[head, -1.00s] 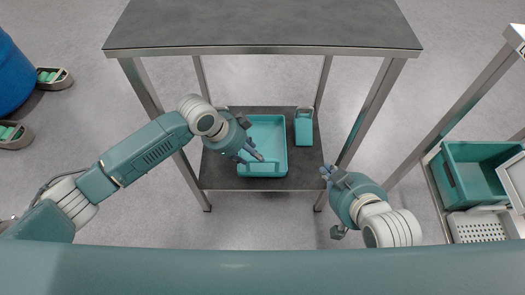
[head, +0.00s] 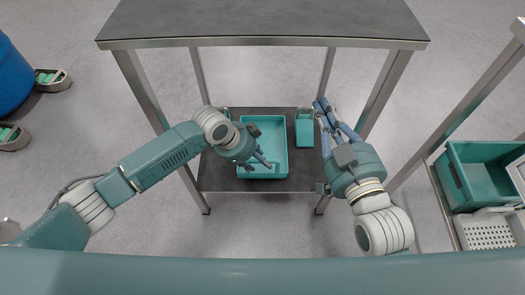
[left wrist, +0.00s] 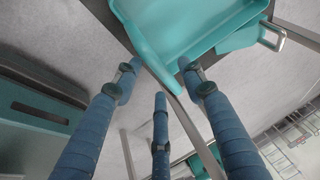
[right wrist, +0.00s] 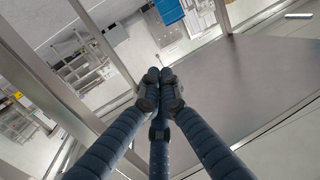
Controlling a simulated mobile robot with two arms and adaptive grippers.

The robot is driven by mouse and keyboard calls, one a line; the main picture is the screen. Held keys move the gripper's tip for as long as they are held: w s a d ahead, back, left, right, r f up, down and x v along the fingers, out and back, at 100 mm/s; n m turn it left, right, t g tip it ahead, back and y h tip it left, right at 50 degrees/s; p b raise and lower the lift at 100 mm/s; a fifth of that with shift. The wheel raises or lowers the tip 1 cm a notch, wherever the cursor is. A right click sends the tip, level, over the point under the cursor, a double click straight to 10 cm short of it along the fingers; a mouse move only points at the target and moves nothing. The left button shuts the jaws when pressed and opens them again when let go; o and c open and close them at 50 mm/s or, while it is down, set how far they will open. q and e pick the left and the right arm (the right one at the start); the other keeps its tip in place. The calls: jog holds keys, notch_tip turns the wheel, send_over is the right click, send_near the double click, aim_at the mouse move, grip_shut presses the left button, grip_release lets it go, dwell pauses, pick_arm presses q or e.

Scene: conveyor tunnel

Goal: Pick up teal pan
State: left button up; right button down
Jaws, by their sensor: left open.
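The teal pan (head: 279,127) is a shallow rectangular tray lying on the dark lower shelf of a metal table. My left gripper (head: 263,161) is open at the pan's near left part and hides some of it. In the left wrist view, the pan (left wrist: 200,22) fills the top, and its corner and wall reach between the spread fingers (left wrist: 157,75). I cannot tell whether they touch. My right gripper (head: 321,106) is at the shelf's right edge. In the right wrist view, its fingertips (right wrist: 160,78) meet with nothing between them.
A smaller teal container (head: 304,129) with a metal handle stands right of the pan. The grey tabletop (head: 262,22) overhangs the shelf (head: 220,172), with metal legs at its corners. A rack with a teal bin (head: 480,176) stands at right, a blue barrel (head: 12,75) at left.

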pick_arm(q)
jog(key=shift+b+x, duration=0.4)
jog(key=shift+x, duration=0.8)
pick_arm(e)
notch_tip(320, 180, up, 6)
jog(key=t+y, duration=0.1)
jog(key=t, duration=0.2)
jog(key=shift+s+a+r, duration=0.15)
jog(key=shift+s+a, duration=0.1)
jog(key=shift+a, duration=0.05)
pick_arm(q)
jog(key=shift+c, duration=0.5)
grip_shut()
jog(key=shift+w, duration=0.1)
